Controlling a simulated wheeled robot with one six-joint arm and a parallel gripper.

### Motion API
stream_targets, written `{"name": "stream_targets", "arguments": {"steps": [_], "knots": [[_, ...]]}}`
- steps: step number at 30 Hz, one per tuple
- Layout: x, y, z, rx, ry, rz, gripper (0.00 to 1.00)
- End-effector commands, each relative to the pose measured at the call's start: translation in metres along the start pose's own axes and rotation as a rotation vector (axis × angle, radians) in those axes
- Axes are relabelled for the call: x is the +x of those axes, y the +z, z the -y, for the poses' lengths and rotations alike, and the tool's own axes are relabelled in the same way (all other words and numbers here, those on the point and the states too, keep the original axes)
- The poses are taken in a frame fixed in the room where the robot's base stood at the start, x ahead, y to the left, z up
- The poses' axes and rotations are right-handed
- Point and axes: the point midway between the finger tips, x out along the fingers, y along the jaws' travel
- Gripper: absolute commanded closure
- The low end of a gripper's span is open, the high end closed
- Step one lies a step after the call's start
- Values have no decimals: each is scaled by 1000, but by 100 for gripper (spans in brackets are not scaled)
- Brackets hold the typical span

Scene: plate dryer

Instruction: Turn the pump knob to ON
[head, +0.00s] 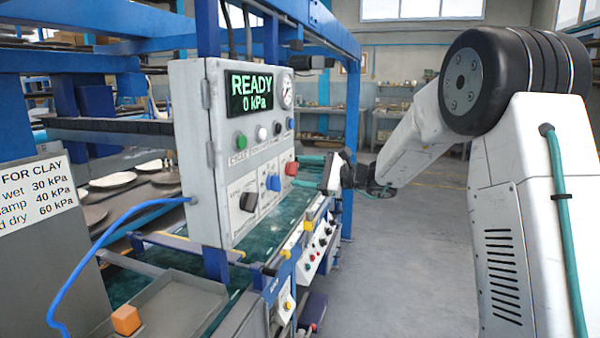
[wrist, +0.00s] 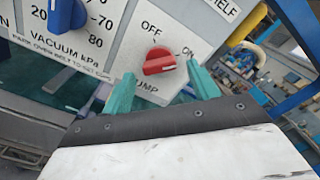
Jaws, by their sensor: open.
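The red pump knob (wrist: 158,61) sits on the white panel between the OFF label on its upper left and the ON label on its right. Its handle lies nearly level in the wrist view, with a white mark near its right end; I cannot tell for sure which label it points to. It also shows at the right of the control box in the head view (head: 291,168). My gripper (wrist: 161,70) is open, with one teal finger on each side of the knob and a gap visible around it. Fingertip contact with the panel cannot be told.
The control box (head: 188,120) has a display (head: 250,93) reading READY 0 kPa. A blue vacuum knob (wrist: 66,15) is left of the red one. A yellow part (wrist: 246,24) and blue frame lie right of the panel. Open floor (head: 410,240) lies right of the machine.

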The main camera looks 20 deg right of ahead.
Motion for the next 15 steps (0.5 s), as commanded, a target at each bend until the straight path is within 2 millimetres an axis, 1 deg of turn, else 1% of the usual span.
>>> {"name": "stream_targets", "arguments": {"steps": [1,3,9,12,15], "knots": [[-10,0,1,0,-2,-1,40],[-23,-1,0,1,-2,-3,40],[-52,0,0,1,-1,-2,40],[-59,0,-1,1,0,-1,40],[-62,0,-1,1,1,-1,40]]}}
